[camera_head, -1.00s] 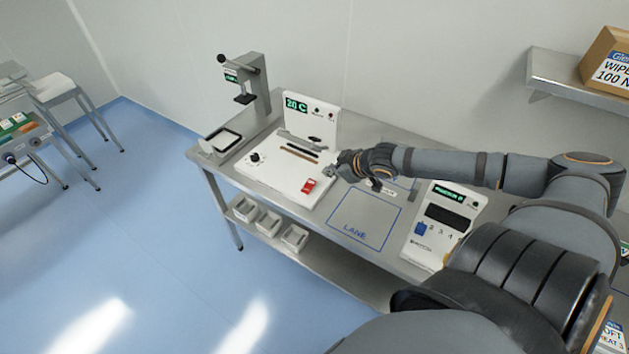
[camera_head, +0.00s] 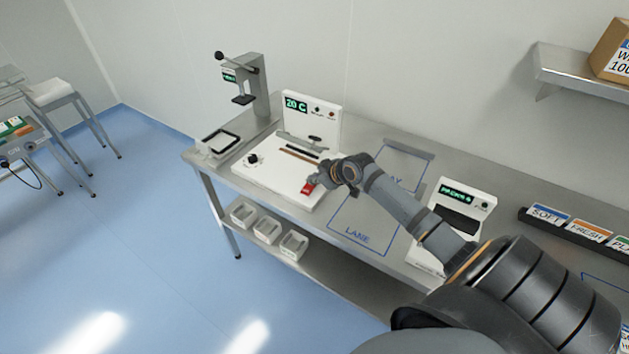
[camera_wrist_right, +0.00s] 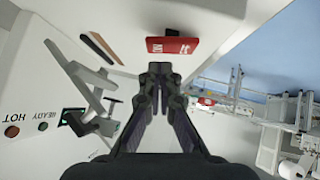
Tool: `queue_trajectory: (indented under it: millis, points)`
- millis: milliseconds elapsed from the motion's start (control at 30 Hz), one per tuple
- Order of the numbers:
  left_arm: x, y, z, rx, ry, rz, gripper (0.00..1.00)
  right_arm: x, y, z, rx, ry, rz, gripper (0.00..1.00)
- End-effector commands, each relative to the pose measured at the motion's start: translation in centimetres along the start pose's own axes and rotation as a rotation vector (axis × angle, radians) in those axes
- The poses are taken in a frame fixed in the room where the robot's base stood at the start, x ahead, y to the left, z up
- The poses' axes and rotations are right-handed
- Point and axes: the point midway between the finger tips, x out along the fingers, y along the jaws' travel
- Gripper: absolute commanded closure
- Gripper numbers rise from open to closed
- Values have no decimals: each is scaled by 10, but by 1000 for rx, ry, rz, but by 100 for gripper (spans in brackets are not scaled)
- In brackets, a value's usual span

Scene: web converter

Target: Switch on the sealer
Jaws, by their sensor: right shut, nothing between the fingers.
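The sealer (camera_head: 268,178) is a white machine on the steel table, with an upright panel whose green display reads 20 C. A red switch (camera_head: 308,187) sits at the front right of its base. It also shows in the right wrist view as a red rocker (camera_wrist_right: 172,46) with white lettering. My right gripper (camera_head: 313,180) is at the switch in the head view, its fingertips just beside or over it; contact cannot be told. In the right wrist view the fingers (camera_wrist_right: 160,72) are together and empty, pointing toward the red rocker. My left gripper is not in view.
A small press (camera_head: 250,85) and a tray (camera_head: 218,143) stand left of the sealer. A blue-outlined LANE area (camera_head: 362,222) is bare table to its right. A white device with a green display (camera_head: 455,196) stands further right, near my right arm. Bins (camera_head: 267,228) sit below.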

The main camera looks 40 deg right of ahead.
Motion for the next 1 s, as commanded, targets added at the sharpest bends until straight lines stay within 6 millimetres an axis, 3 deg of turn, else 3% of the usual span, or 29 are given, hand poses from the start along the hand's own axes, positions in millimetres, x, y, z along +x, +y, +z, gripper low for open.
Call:
queue_trajectory:
  millis: [200, 1000]
  points:
    - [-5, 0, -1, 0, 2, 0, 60, 10, 0, 10, 1, 2, 1, 100]
    - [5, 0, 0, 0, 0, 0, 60, 18, 4, 18, 77, 1, -75, 100]
